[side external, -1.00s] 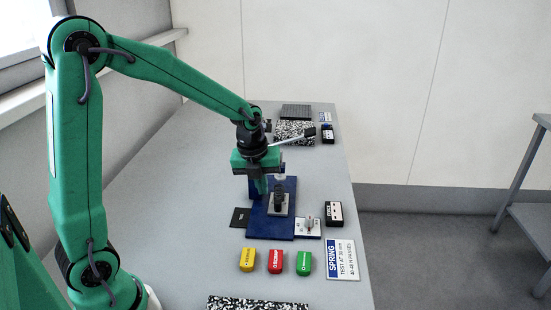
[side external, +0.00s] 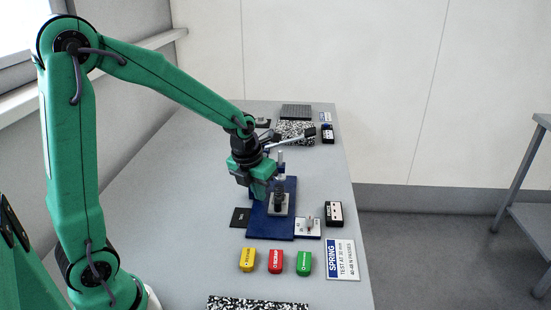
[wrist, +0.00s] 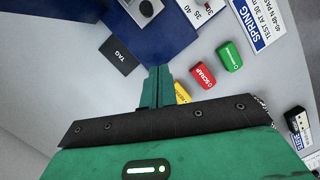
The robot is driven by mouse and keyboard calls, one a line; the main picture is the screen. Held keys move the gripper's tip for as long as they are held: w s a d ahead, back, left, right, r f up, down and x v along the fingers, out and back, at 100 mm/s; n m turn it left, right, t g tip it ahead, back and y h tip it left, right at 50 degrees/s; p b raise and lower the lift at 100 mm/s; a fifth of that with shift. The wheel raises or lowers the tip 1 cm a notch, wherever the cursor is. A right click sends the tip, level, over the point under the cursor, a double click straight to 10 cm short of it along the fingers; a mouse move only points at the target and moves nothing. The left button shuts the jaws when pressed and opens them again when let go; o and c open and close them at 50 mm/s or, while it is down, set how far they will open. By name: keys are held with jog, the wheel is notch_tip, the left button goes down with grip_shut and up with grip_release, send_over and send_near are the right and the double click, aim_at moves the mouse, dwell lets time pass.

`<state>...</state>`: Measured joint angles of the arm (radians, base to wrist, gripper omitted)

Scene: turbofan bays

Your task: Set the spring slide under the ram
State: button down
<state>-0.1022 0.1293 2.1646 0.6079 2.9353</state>
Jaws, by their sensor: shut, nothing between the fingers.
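The spring slide, a light grey plate (side external: 278,209) with a dark upright spring (side external: 279,199) on it, sits on the blue press base (side external: 257,228). A grey part with a dark round centre, likely the slide, shows at the wrist view's top edge (wrist: 146,9). The press column (side external: 281,160) and its lever (side external: 292,137) stand just behind; the ram's end is hard to make out. My gripper (side external: 264,196) is tilted, shut and empty, left of the slide. In the wrist view my gripper's fingertips (wrist: 157,70) are together beside the blue base (wrist: 165,45).
A black TAG plate (side external: 240,217) lies left of the base. Yellow (side external: 247,260), red (side external: 275,261) and green (side external: 304,263) blocks lie in front. A white scale plate (side external: 309,227), black box (side external: 334,213) and SPRING card (side external: 342,260) are at right. The table's left is clear.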

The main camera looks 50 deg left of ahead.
aim_at(273, 208)
jog(key=x, duration=0.8)
jog(key=shift+a+f, duration=0.3)
jog(key=shift+f, duration=0.1)
jog(key=w, duration=0.2)
jog(key=shift+w+a, duration=0.3)
jog(key=shift+a, duration=0.1)
jog(key=shift+w+a, duration=0.25)
jog(key=shift+w, duration=0.4)
jog(key=shift+w+a, duration=1.35)
jog(key=shift+w, duration=0.05)
jog(key=shift+r, duration=0.1)
